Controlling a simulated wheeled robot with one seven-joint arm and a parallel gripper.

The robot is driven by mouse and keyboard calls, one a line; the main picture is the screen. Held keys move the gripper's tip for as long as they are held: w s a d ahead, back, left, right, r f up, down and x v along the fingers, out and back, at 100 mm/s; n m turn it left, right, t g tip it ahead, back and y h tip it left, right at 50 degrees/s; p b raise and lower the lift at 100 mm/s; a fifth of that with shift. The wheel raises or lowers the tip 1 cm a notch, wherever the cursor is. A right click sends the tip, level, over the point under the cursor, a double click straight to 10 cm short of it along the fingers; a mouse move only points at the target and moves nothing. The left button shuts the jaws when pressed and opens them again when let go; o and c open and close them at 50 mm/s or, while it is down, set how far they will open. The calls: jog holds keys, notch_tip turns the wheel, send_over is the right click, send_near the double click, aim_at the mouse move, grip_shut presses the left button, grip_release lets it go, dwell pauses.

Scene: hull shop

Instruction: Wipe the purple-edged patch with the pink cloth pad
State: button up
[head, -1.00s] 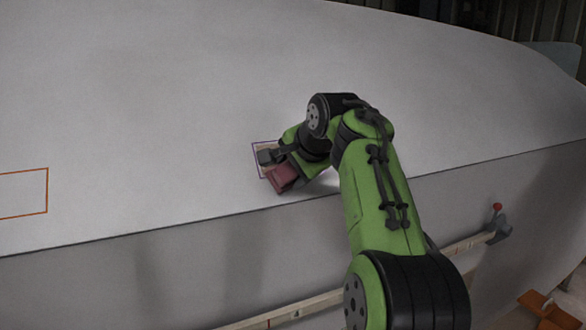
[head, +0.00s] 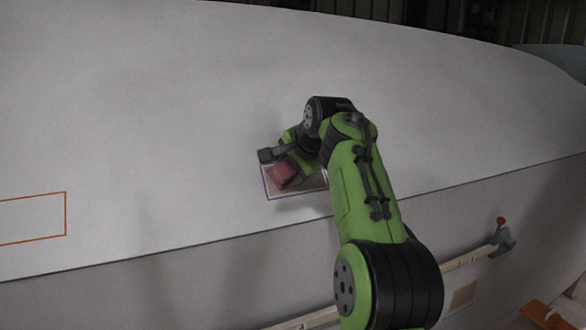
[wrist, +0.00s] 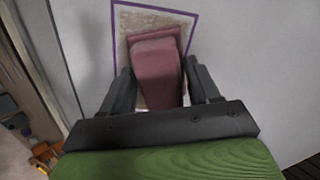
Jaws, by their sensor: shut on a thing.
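The pink cloth pad (head: 282,174) is held between the fingers of my gripper (head: 277,163), in front of the hull. In the wrist view the pad (wrist: 157,72) sits between the two dark fingers of my gripper (wrist: 160,85), which is shut on it. The purple-edged patch (head: 268,194) is on the pale hull, partly hidden behind the pad and my arm. In the wrist view the patch (wrist: 130,20) shows a brownish smudged area inside its purple edge, above and beside the pad. I cannot tell whether the pad touches the surface.
An orange-edged rectangle (head: 66,215) is on the hull at the left. A pale rail (head: 465,260) with a red-knobbed bracket (head: 501,236) runs along the lower hull. The hull surface (head: 150,100) above and left of the patch is clear.

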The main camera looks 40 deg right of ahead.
aim_at(294, 196)
jog(key=shift+s+f+b, duration=0.2)
jog(key=shift+f+b, duration=0.2)
jog(key=shift+f, duration=0.3)
jog(key=shift+s+a+f+b, duration=0.15)
jog(key=shift+s+a+b, duration=0.05)
jog(key=shift+s+b, duration=0.15)
jog(key=shift+s+f+b, duration=0.25)
jog(key=shift+f+b, duration=0.4)
jog(key=shift+b, duration=0.2)
jog(key=shift+s+a+f+b, duration=0.1)
jog(key=shift+s+f+b, duration=0.05)
jog(key=shift+s+b, duration=0.15)
jog(key=shift+s, duration=0.1)
jog(key=shift+s+a+f+b, duration=0.1)
jog(key=shift+s+f+b, duration=0.35)
jog(key=shift+f+b, duration=0.55)
jog(key=shift+s+a+b, duration=0.15)
jog(key=shift+s+b, duration=0.3)
jog(key=shift+b, duration=0.3)
jog(key=shift+r, duration=0.15)
